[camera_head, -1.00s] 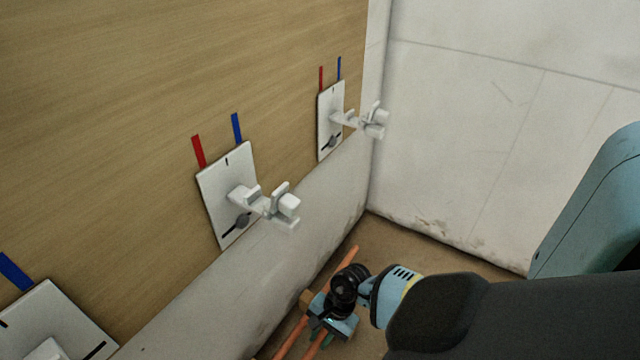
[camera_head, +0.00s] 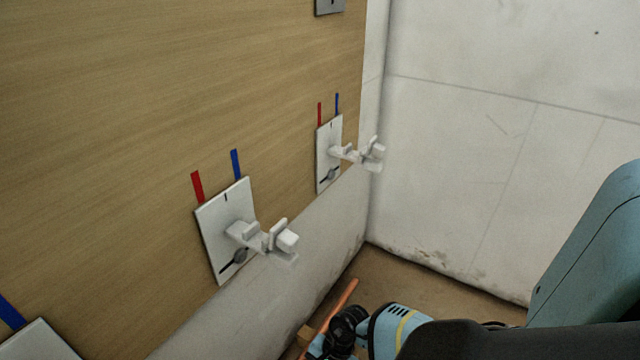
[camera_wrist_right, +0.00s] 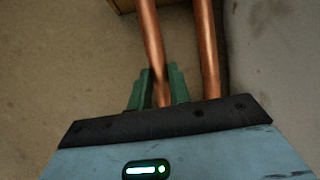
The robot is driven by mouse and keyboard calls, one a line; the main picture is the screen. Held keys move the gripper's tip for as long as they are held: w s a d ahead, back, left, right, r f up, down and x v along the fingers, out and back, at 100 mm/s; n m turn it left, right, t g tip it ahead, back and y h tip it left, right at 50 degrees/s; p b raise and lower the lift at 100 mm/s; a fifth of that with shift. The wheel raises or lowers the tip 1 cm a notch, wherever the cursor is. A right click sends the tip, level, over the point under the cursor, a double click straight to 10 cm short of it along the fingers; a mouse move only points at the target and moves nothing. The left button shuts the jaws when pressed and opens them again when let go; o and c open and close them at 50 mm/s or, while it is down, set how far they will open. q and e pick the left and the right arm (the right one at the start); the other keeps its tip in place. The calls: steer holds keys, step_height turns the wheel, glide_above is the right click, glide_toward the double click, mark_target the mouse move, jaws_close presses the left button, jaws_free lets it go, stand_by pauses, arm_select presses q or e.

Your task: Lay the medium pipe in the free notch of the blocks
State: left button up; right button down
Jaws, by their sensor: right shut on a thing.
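My right gripper (camera_wrist_right: 160,78) is shut on a copper pipe (camera_wrist_right: 150,35), which runs between its green fingers in the right wrist view. A second copper pipe (camera_wrist_right: 207,45) lies beside it on the right, apart from the fingers. Part of a wooden block (camera_wrist_right: 124,5) shows at the top edge; its notches are not visible. In the head view a copper pipe (camera_head: 342,296) and a bit of wooden block (camera_head: 305,336) show low down, partly hidden by my right wrist. I cannot tell which pipe that is. My left gripper is not in view.
A wooden panel (camera_head: 110,90) on the left carries white plates with forked white brackets (camera_head: 268,240), (camera_head: 358,153) sticking out, and red and blue strips above them. A pale ledge runs below it. A white wall (camera_head: 500,120) closes the right; brown floor lies between.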

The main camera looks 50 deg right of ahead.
steer(key=shift+f, duration=0.1)
stand_by(0.3)
steer(key=shift+f, duration=0.4)
stand_by(0.4)
steer(key=c, duration=1.2)
jaws_free()
steer(key=p+v, duration=0.4)
steer(key=v, duration=0.3)
steer(key=shift+r, duration=0.35)
steer(key=shift+s+d, duration=0.1)
steer(key=shift+d, duration=0.05)
